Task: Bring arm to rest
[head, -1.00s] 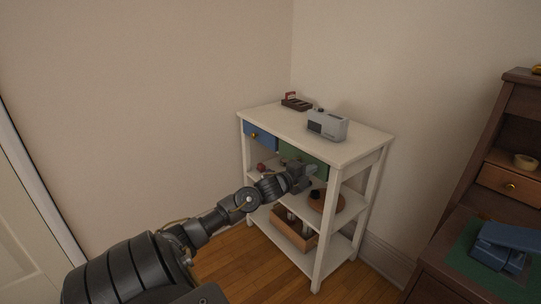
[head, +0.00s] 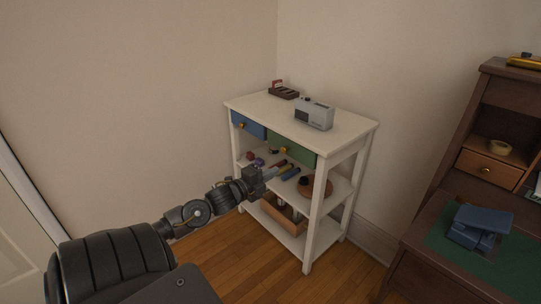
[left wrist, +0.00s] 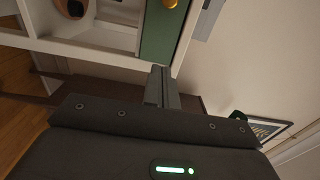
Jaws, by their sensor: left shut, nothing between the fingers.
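My left gripper (head: 268,173) is in front of the white shelf unit (head: 350,135) in the head view, near its middle shelf. Its fingers are closed together with nothing between them. In the left wrist view the shut fingers (left wrist: 161,87) point toward the unit's frame and the green drawer (left wrist: 162,30). The green drawer (head: 300,153) and the blue drawer (head: 245,126) both look shut in the head view, each with a brass knob. My right gripper is not in view.
A grey radio (head: 314,115) and a dark tray (head: 284,92) stand on the unit's top. Small coloured items lie on the middle shelf; a wooden box (head: 284,216) is below. A brown desk (head: 420,255) with blue objects (head: 478,228) stands at right. Floor at left is clear.

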